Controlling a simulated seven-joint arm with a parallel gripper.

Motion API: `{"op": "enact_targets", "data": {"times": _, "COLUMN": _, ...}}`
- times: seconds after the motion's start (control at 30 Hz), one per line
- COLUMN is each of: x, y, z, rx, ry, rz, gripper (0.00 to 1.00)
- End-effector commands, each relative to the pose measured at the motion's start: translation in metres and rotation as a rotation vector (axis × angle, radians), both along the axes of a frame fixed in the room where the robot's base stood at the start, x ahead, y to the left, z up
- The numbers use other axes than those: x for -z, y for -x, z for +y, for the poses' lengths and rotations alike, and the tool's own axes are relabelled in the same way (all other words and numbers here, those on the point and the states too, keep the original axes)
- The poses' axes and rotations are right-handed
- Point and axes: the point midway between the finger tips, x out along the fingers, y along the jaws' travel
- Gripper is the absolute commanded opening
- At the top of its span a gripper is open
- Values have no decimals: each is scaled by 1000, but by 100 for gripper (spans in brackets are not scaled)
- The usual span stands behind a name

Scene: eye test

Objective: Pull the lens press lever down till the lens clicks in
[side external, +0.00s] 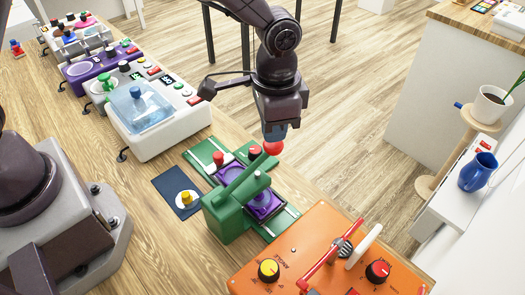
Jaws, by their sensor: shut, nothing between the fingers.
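The green lens press (228,222) stands on the wooden table, with a green lever bar (243,178) slanting up to the right. A red ball knob (273,148) shows at the bar's raised far end. My gripper (274,136) points down right above the knob, its fingers shut with nothing between them. I cannot tell whether the fingertips touch the knob. Under the bar is a purple holder (266,207) with a pale round part (262,198) in it, partly covered by the press. I cannot make out the lens for certain.
An orange panel (300,252) with knobs and a red handle stands close in front. A dark blue mat (167,183) with a yellow-topped peg (186,198) lies left. A white machine (160,135) with a clear blue cover stands behind left. Open floor lies beyond the table's right edge.

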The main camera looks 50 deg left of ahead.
Motion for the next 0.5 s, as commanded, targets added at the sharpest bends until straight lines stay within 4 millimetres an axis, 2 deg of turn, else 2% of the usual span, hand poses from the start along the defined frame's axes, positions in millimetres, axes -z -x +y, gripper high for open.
{"op": "enact_targets", "data": {"times": 0.5, "x": 10, "y": 0, "z": 0, "rx": 0, "ry": 0, "rz": 1, "gripper": 0}}
